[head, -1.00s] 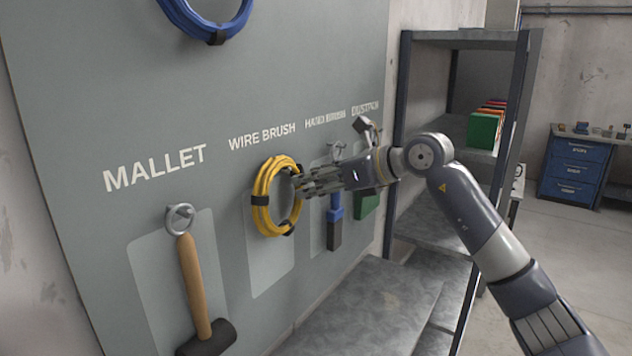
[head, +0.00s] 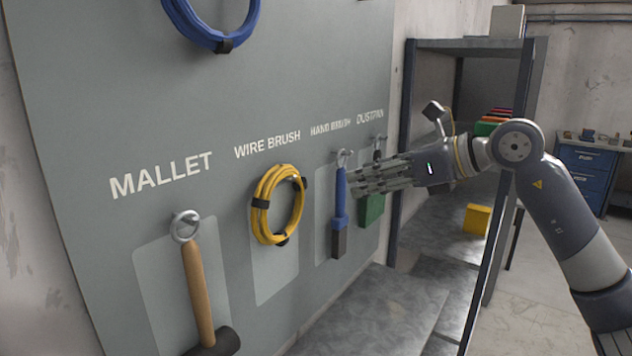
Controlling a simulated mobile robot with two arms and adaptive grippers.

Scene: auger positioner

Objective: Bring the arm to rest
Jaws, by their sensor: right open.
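My right gripper (head: 356,181) reaches in from the right, its fingers pointing left towards the tool board. It is open and empty, in front of the dustpan place and near the blue hand brush (head: 340,200). I cannot tell whether the fingers touch the brush. A coiled yellow cable (head: 262,218) hangs at the WIRE BRUSH label, clear of the gripper. The green dustpan (head: 371,209) hangs behind my fingers and is partly hidden. My left gripper is not in view.
A mallet (head: 198,290) hangs at the left, and a blue coil (head: 213,38) hangs above. A metal shelf (head: 470,44) stands behind my right arm, with a yellow box (head: 477,219) on it. A grey bench (head: 385,305) lies below the board. A blue drawer cabinet (head: 588,175) stands far right.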

